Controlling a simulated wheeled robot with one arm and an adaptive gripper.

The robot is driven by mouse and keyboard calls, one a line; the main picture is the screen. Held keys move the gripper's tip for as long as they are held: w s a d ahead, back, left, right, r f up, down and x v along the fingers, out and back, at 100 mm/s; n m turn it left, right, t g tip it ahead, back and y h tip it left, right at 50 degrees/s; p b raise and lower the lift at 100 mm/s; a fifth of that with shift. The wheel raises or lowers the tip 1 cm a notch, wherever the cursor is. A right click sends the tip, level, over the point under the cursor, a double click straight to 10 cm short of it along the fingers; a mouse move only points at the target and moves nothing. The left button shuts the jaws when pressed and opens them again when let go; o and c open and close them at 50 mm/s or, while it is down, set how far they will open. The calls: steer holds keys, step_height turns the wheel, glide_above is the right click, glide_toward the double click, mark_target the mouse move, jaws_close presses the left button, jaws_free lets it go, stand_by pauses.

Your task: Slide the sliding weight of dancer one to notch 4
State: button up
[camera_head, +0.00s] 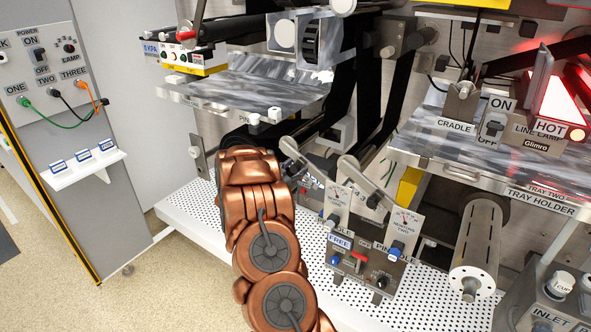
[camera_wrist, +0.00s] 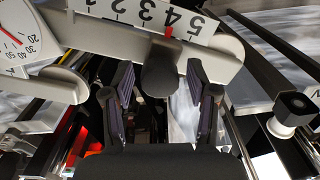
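In the wrist view a pale dancer arm (camera_wrist: 222,62) crosses the top, tilted, with a white number scale (camera_wrist: 130,10) running 1 to 5. A dark round knob, seemingly the sliding weight (camera_wrist: 160,70), sits on it. A small red mark (camera_wrist: 168,31) shows above the knob near the 3 and 4; the exact notch is unclear. My gripper (camera_wrist: 160,82) is open, one finger on each side of the knob, with gaps visible on both sides. In the head view my copper arm hides the gripper and most of this dancer; a grey arm end (camera_head: 292,148) shows beyond it.
A second dancer arm (camera_head: 362,178) and two gauge panels, one marked FREE (camera_head: 340,243), stand close on the right. A dial (camera_wrist: 18,50) is at the wrist view's left. A dark bar with a white-collared post (camera_wrist: 290,110) is at its right. A metal tray (camera_head: 245,88) lies behind.

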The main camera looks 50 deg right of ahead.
steer(key=a, duration=1.2)
steer(key=shift+s, duration=0.3)
steer(key=shift+w, duration=0.1)
stand_by(0.3)
